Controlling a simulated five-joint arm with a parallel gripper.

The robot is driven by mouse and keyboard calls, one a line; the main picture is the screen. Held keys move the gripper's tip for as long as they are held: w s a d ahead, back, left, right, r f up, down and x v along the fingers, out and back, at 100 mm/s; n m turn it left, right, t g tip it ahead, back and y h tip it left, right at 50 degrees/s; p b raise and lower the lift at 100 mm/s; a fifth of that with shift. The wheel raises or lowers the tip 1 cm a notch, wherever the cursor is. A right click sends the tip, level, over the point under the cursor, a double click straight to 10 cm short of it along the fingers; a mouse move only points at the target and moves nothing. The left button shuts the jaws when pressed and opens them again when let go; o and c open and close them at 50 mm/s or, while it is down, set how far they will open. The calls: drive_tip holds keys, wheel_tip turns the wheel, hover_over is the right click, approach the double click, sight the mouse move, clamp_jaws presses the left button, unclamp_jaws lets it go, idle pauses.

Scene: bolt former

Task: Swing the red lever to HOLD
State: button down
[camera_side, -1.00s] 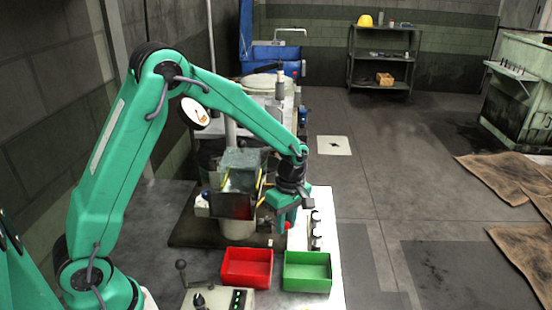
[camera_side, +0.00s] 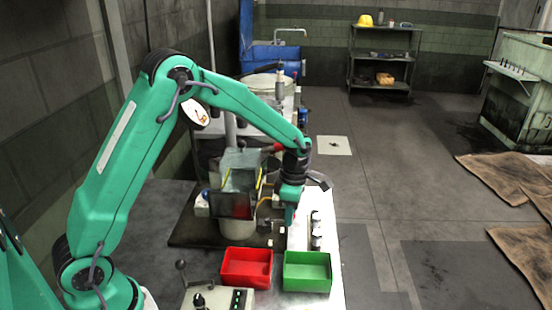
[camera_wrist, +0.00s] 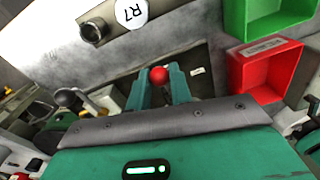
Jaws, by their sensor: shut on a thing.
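The red lever shows in the wrist view as a round red knob (camera_wrist: 158,74) between my two green fingertips; its shaft is hidden. My gripper (camera_wrist: 159,88) is shut on the knob. In the side view my gripper (camera_side: 290,220) points down beside the machine (camera_side: 240,178), behind the bins. The knob is mostly hidden there by the fingers. A small white label (camera_wrist: 197,71) lies right of the fingers in the wrist view, its text too small to read.
A red bin (camera_side: 246,283) and a green bin (camera_side: 307,285) stand in front of my gripper. A control box (camera_side: 215,300) with a black-knobbed lever is at the front left. A round R7 tag (camera_wrist: 131,12) shows in the wrist view.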

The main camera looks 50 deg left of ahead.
drive_tip(key=shift+a, duration=0.15)
drive_tip(key=c, duration=1.3)
unclamp_jaws()
drive_tip(key=shift+r, duration=0.15)
drive_tip(key=shift+w+r, duration=0.15)
drive_tip(key=shift+r, duration=1.75)
drive_tip(key=shift+w+r, duration=0.15)
drive_tip(key=shift+r, duration=1.7)
